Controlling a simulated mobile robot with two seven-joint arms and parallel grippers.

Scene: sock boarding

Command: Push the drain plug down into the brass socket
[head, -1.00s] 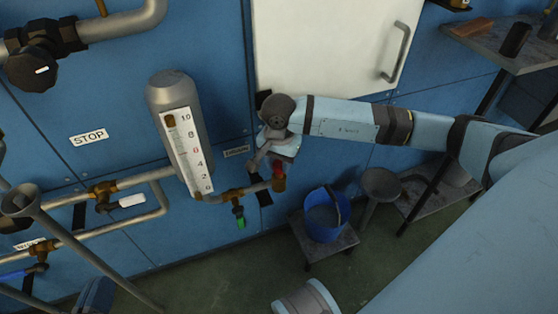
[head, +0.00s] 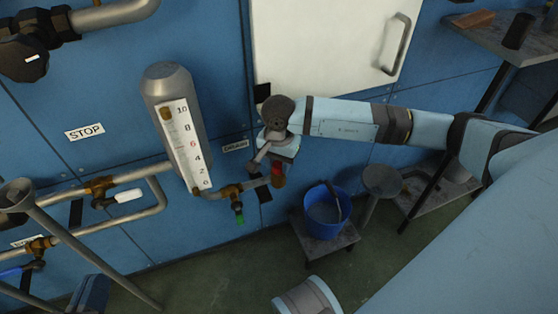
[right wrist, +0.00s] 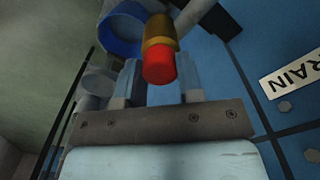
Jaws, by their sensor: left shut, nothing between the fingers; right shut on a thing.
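The red drain plug (right wrist: 159,66) sits between the two fingers of my right gripper (right wrist: 160,82) in the right wrist view. The brass socket (right wrist: 160,31) lies just beyond the plug, in line with it; the plug hides where they meet, so I cannot tell how deep it sits. In the head view my right gripper (head: 267,162) reaches in from the right, at the end of the brass pipe beside the gauge. A small red part (head: 277,182) shows just below it there. My left gripper is not in view.
A sight gauge (head: 185,140) and a green-tipped valve (head: 238,212) stand left of my right gripper. A blue bucket (head: 322,215) sits on a low stool below right. The DRAIN label (right wrist: 293,75) is on the blue wall. A white door (head: 330,40) is above my arm.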

